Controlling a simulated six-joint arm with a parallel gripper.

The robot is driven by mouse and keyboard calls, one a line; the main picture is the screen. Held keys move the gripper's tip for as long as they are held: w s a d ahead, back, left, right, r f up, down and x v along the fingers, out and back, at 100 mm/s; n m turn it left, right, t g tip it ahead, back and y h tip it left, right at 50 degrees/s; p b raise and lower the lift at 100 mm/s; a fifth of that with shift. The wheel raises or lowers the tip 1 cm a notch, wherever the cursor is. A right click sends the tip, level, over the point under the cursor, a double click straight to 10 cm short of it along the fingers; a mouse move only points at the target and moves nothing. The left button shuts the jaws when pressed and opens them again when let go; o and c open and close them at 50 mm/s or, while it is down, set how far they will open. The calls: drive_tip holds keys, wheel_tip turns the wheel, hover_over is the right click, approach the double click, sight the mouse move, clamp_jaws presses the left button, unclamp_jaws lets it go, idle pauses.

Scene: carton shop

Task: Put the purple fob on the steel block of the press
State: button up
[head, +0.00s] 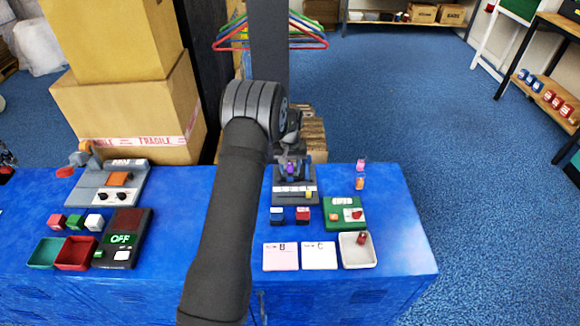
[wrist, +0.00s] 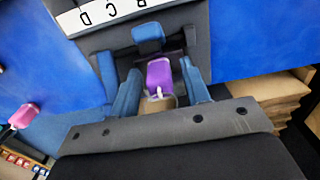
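The purple fob (head: 290,169) is at the dark press (head: 283,201) on the blue bench. In the wrist view the purple fob (wrist: 159,73) lies between the two blue fingers of my gripper (wrist: 161,82), with a narrow gap on each side. My gripper is open around it. It is small and partly hidden in the head view (head: 291,160). A tan-grey surface shows beneath the fob's near end; I cannot tell if it is the steel block or whether the fob rests on it. A dark blue press part (wrist: 148,34) is just beyond the fob.
A pink fob (head: 361,166) and an orange fob (head: 359,184) stand to the right. In front are small blocks, a green device (head: 335,222), two cards (head: 280,257) and a white tray (head: 346,261). Cartons (head: 150,115) stand at the back left.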

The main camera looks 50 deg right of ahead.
sight(290, 164)
wheel_tip(290, 164, up, 12)
drive_tip(key=shift+r, duration=0.2)
idle(0.4)
drive_tip(key=shift+f, duration=0.1)
wheel_tip(290, 164, down, 12)
drive_tip(key=shift+f, duration=0.1)
wheel_tip(290, 164, up, 3)
drive_tip(key=shift+f, duration=0.15)
drive_tip(key=shift+r, duration=0.5)
drive_tip(key=shift+f, duration=0.1)
